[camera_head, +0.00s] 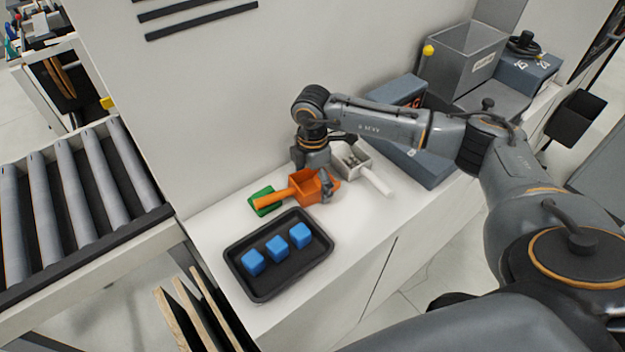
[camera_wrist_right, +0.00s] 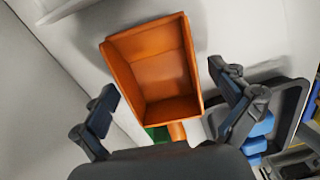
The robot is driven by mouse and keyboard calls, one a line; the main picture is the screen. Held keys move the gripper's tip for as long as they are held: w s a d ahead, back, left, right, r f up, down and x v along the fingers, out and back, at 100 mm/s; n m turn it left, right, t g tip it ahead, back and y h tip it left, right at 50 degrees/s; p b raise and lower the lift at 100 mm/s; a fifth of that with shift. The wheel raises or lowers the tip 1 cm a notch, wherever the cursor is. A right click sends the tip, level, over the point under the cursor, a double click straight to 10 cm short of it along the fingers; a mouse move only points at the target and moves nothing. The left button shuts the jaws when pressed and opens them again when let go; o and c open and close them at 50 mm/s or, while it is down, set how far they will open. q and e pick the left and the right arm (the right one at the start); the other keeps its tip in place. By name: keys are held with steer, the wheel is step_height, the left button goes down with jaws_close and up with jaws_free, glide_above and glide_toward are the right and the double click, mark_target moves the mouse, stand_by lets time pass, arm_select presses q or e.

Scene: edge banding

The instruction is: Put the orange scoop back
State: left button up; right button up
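The orange scoop (camera_head: 309,186) lies on the white worktop, with its handle pointing left across a green block or pad (camera_head: 263,201). In the right wrist view the open bowl of the orange scoop (camera_wrist_right: 155,62) faces the camera, with a bit of green beside its handle. My right gripper (camera_head: 322,178) is over the bowl end of the scoop. In the wrist view the two fingers of my right gripper (camera_wrist_right: 168,95) are wide apart, one on each side of the bowl, with gaps visible and no clear contact. My left gripper is not in view.
A black tray (camera_head: 246,286) with three blue cubes stands in front of the orange scoop. A white scoop (camera_head: 376,180) lies right of it. A blue-grey machine (camera_head: 430,165) stands farther right, and a wall panel (camera_head: 200,110) rises behind. A roller conveyor (camera_head: 75,190) is at the left.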

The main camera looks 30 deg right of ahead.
steer(key=c, duration=1.3)
steer(key=shift+w+d+b, duration=0.2)
steer(key=shift+d+b, duration=0.15)
steer(key=shift+d, duration=0.5)
steer(key=shift+w+d+b, duration=0.15)
steer(key=shift+d, duration=0.45)
steer(key=shift+w+d+b, duration=0.15)
steer(key=shift+d, duration=0.45)
steer(key=o, duration=1.3)
steer(key=shift+o, duration=0.2)
step_height(320, 180, up, 12)
